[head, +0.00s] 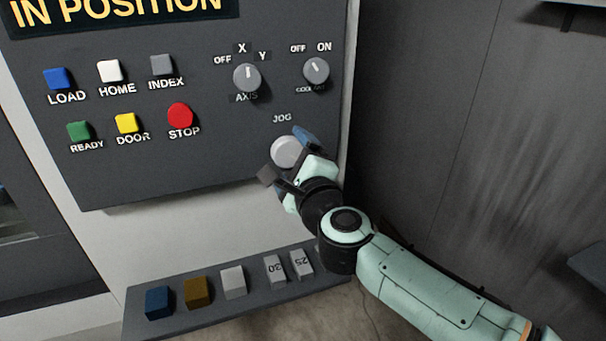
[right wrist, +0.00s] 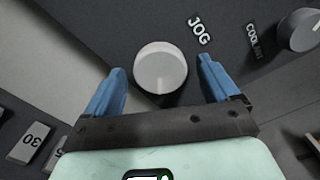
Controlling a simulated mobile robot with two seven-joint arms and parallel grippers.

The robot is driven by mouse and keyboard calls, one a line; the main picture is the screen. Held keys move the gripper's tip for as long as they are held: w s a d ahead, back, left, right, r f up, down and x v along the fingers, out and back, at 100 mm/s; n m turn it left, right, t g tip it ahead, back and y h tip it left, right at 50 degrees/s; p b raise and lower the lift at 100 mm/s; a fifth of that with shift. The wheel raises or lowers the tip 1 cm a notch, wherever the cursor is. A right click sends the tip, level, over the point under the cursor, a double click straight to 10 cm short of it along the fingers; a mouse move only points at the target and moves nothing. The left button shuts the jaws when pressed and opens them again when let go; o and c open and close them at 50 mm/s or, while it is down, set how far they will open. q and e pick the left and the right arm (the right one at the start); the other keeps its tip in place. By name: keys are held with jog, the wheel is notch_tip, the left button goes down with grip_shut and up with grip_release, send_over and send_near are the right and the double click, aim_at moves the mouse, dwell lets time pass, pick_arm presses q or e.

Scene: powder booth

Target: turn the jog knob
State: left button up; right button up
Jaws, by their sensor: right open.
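The jog knob (head: 285,151) is a round light-grey knob on the dark panel, under the JOG label. In the right wrist view the knob (right wrist: 160,68) lies between and just beyond the two blue fingers, with a gap on each side. My right gripper (head: 287,157) is open in front of it, its fingers to the upper right and lower left in the head view; it also shows in the right wrist view (right wrist: 163,88). Part of the knob's lower right is hidden behind the gripper in the head view. My left gripper is not in view.
The axis knob (head: 247,78) and coolant knob (head: 316,71) sit above on the same panel. Several push buttons, among them the red STOP button (head: 180,116), are to the left. A ledge (head: 215,315) with coloured and numbered blocks lies below. A dark wall (head: 430,110) stands at right.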

jog(key=b+v, duration=0.1)
jog(key=v, duration=1.1)
jog(key=shift+s, duration=0.4)
jog(key=shift+d, duration=0.1)
